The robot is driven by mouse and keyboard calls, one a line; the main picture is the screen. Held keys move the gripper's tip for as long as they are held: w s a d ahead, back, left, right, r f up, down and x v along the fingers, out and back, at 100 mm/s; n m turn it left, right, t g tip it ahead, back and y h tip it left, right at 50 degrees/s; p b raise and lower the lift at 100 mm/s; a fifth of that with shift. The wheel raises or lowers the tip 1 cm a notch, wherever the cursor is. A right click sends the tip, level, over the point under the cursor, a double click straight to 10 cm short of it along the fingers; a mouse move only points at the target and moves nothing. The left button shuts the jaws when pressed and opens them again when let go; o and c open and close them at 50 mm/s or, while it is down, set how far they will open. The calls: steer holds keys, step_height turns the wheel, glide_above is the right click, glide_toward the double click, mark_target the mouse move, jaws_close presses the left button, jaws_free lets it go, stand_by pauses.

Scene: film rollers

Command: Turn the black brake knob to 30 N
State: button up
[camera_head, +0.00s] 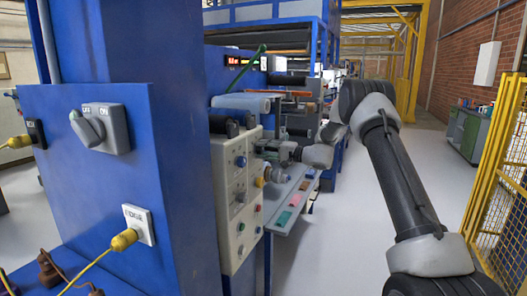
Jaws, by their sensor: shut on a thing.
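My arm reaches in from the right, and my gripper (264,149) is at the right side of the grey control panel (228,190). Its fingers are shut at the panel, where the black brake knob is gripped between them. The knob is small and mostly hidden by the fingers, so its pointer and scale cannot be read. A dark display (240,61) above, on the blue machine, shows small red digits and a green readout, too small to read surely.
A tray with colored pieces (290,205) is below. A blue cabinet (175,130) stands at left, and yellow fencing (497,165) at right. The aisle floor between is clear.

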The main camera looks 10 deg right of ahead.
steer(key=shift+d+m, duration=0.1)
steer(key=shift+m, duration=0.3)
steer(key=o, duration=1)
steer(key=shift+o, duration=0.2)
steer(key=shift+d, duration=0.1)
steer(key=v, duration=1.2)
